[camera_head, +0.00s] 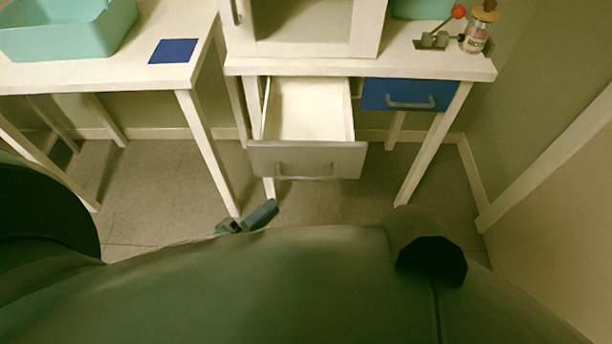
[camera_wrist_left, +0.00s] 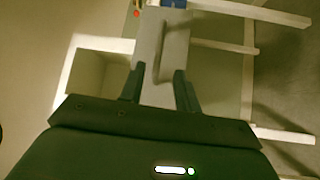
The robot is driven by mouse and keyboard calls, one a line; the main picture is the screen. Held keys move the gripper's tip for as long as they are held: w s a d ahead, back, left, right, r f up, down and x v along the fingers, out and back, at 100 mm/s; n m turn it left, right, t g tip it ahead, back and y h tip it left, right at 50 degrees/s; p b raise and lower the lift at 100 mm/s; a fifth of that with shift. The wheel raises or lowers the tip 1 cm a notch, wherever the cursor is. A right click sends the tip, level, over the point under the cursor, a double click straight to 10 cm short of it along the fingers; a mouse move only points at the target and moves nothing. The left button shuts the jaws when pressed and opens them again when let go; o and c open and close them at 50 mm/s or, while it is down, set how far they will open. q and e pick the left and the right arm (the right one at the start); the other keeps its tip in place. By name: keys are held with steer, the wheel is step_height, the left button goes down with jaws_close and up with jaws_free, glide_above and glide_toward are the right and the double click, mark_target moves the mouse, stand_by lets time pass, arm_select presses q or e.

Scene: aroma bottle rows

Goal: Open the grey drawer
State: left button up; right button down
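The grey drawer (camera_head: 335,160) is pulled out of the white table's left side, and its white inside is empty. Its grey bar handle (camera_head: 304,177) is on the front panel. My left gripper (camera_head: 262,213) is below and left of the handle, apart from it in the head view. In the left wrist view, the two dark fingers (camera_wrist_left: 160,82) are spread, with the drawer front (camera_wrist_left: 178,42) beyond them. The handle (camera_wrist_left: 160,50) lies ahead, its near end showing between the fingertips. My right gripper is not in view.
A blue drawer (camera_head: 385,94) is shut to the right. A white cabinet (camera_head: 305,30) and a jar (camera_head: 478,32) stand on the table. A side table (camera_head: 110,75) at left holds a teal bin (camera_head: 60,35) and a blue mat (camera_head: 173,51). Table legs flank the drawer.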

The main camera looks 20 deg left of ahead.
arm_select(q)
steer(key=x, duration=1.1)
steer(key=shift+w+d, duration=0.15)
steer(key=shift+w, duration=0.05)
jaws_close()
